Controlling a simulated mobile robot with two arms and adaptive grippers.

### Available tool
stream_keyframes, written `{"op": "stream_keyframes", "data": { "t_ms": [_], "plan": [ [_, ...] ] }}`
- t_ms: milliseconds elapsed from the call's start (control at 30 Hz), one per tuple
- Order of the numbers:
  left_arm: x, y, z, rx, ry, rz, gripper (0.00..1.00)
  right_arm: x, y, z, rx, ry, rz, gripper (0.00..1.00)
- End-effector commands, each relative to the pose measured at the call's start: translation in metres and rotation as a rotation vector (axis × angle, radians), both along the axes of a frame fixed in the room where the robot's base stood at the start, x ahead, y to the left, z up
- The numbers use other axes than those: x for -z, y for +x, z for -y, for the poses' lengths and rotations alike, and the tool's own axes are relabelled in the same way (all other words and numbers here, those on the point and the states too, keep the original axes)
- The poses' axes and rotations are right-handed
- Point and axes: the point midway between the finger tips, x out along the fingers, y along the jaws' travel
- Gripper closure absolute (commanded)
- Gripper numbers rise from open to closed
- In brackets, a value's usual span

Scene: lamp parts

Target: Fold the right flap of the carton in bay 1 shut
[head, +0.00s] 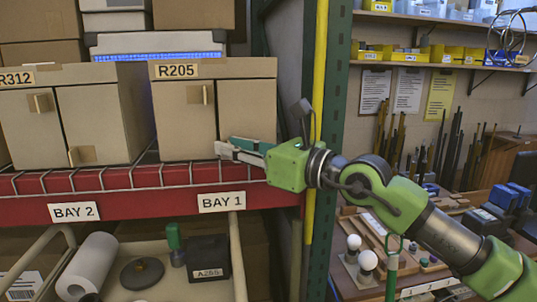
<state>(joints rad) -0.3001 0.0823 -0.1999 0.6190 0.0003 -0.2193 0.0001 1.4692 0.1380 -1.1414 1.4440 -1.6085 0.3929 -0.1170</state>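The carton labelled R205 (188,112) stands on the red-edged shelf above the BAY 1 sign. Its front shows two flaps side by side with a vertical seam between them. The right flap (246,108) looks about flush with the front; I cannot tell whether it is fully shut. A small tab (207,93) sits near the seam. My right gripper (225,147) is in front of the lower part of the right flap, fingers pointing left. Its fingers are close together; contact with the flap and any gap between them are unclear. My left gripper is not in view.
A similar carton labelled R312 (67,120) stands left, above the BAY 2 sign (74,212). A green rack post (331,130) and yellow pole (317,90) rise right of the carton. Below are a white roll (87,266) and a black box (208,258).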

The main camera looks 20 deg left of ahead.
Motion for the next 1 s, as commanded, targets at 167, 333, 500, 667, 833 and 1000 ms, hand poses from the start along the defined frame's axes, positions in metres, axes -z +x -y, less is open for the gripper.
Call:
{"op": "stream_keyframes", "data": {
  "t_ms": [167, 333, 500, 667, 833, 1000],
  "plan": [
    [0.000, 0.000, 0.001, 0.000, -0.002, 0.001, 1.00, 0.002, -0.008, 0.042, 0.004, -0.001, -0.003, 0.80],
    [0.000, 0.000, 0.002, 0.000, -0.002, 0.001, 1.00, 0.002, -0.015, 0.076, 0.008, 0.000, -0.003, 0.80],
    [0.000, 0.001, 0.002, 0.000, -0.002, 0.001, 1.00, 0.002, -0.020, 0.096, 0.008, 0.000, -0.004, 0.80],
    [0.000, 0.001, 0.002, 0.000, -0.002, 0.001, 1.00, 0.002, -0.021, 0.102, 0.008, 0.001, -0.004, 0.80],
    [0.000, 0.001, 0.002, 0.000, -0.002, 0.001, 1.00, 0.002, -0.021, 0.103, 0.008, 0.000, -0.004, 0.80],
    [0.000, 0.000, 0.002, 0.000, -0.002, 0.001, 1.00, 0.003, -0.024, 0.101, -0.001, 0.023, -0.023, 0.80]
  ]
}}
